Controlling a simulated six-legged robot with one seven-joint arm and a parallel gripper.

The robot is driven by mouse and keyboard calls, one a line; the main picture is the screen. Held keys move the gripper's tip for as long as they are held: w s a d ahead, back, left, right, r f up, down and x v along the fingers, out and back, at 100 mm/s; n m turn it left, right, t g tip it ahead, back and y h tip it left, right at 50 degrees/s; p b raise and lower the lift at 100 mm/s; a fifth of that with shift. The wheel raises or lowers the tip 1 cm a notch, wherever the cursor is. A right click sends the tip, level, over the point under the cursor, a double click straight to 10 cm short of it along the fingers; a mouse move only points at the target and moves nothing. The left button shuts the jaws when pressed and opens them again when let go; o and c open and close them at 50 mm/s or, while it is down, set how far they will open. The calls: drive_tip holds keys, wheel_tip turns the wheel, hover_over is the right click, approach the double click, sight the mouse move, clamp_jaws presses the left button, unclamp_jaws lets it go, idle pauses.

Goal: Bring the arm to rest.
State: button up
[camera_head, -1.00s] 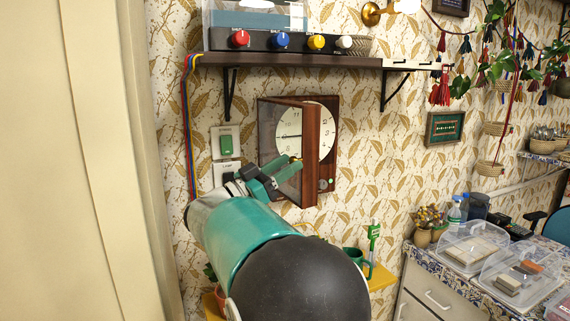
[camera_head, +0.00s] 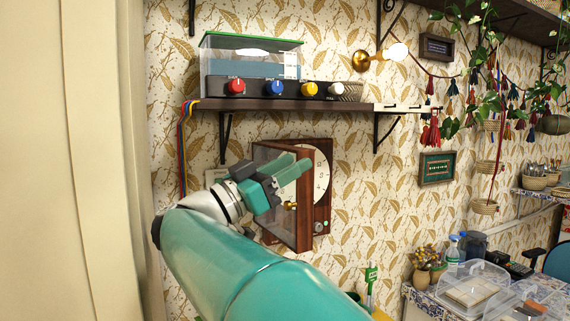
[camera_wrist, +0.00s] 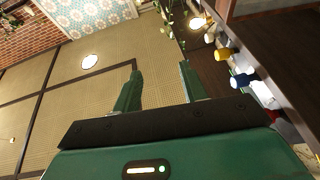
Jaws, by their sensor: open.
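My gripper (camera_head: 293,170) is in front of the wall clock, at the end of my teal arm. In the wrist view its two green fingers (camera_wrist: 160,88) stand apart with nothing between them. The clock (camera_head: 321,175) is a wooden case with a white dial on the patterned wall. Its glass-and-wood door (camera_head: 304,210) stands swung open toward me. My gripper overlaps the door's upper part in the head view; I cannot tell whether they touch. My arm and gripper hide part of the door and the wall left of it.
A dark shelf (camera_head: 290,104) above the clock carries a clear box with coloured knobs (camera_head: 277,88); the shelf's underside is close on the right in the wrist view. Striped cables (camera_head: 182,150) hang at its left end. A counter with clear boxes (camera_head: 470,285) stands at lower right.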

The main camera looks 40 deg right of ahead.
drive_tip(key=shift+s+a+r, duration=0.25)
drive_tip(key=shift+s+a, duration=0.05)
drive_tip(key=shift+s, duration=0.2)
drive_tip(key=shift+s+a+r, duration=0.2)
drive_tip(key=shift+s+a, duration=0.1)
drive_tip(key=shift+s, duration=0.15)
